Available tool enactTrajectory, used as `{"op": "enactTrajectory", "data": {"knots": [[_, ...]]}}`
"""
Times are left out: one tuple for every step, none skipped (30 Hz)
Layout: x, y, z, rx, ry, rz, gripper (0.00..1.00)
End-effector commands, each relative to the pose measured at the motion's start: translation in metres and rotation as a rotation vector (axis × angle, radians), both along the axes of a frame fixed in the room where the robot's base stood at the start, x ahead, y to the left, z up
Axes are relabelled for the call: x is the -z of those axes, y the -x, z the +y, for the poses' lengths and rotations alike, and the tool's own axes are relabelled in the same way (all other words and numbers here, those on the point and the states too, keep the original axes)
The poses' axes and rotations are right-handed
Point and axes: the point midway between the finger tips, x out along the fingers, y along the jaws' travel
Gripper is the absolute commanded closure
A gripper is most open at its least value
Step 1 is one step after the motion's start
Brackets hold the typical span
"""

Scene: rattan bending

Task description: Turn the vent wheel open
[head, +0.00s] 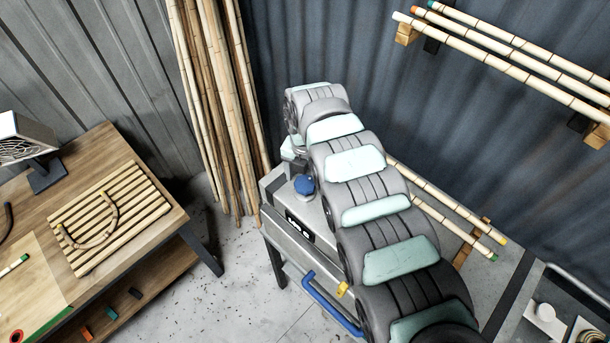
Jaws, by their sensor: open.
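The blue vent wheel (305,185) sits on top of the grey metal steam box (290,225), near its left end. My arm reaches from the lower right across the box and bends down at its far end. A dark part of my gripper (298,168) shows just behind the wheel, close to it. The fingertips are mostly hidden by the wrist and arm, and I cannot tell whether they touch the wheel. I see nothing held. The wheel's turned position is too small to read.
A blue bar handle (330,305) and a yellow piece (343,289) are on the box's front. Tall rattan poles (215,110) lean behind. A wooden bench (150,225) with a slatted rack (110,212) stands left. A wall rack of poles (510,55) is upper right.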

Motion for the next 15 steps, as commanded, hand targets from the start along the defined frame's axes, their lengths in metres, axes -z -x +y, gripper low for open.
{"op": "enactTrajectory", "data": {"knots": [[0.0028, 0.0009, 0.0011, -0.001, -0.001, 0.002, 0.28], [0.0046, 0.001, 0.0013, -0.002, -0.001, 0.003, 0.28], [0.0064, 0.0012, 0.0013, -0.002, 0.0, 0.003, 0.28], [0.0073, 0.0012, 0.0013, -0.002, 0.0, 0.003, 0.28], [0.008, 0.0012, 0.0012, -0.002, 0.0, 0.003, 0.28], [0.0084, 0.0011, 0.0012, -0.002, 0.0, 0.002, 0.28], [0.0086, 0.001, 0.0012, -0.002, 0.0, 0.002, 0.28], [0.0086, 0.001, 0.001, -0.002, 0.0, 0.002, 0.28], [0.0085, 0.0009, 0.001, -0.002, 0.0, 0.002, 0.28], [0.0084, 0.0008, 0.001, -0.002, 0.001, 0.001, 0.28], [0.0084, 0.0008, 0.001, -0.002, 0.0, 0.002, 0.28], [0.0083, 0.0008, 0.0009, -0.001, 0.001, 0.001, 0.29], [0.0083, 0.0007, 0.0008, -0.001, 0.001, 0.001, 0.32], [0.0083, 0.0007, 0.0008, -0.001, 0.001, 0.001, 0.34], [0.0083, 0.0008, 0.0007, -0.001, 0.001, 0.001, 0.38]]}}
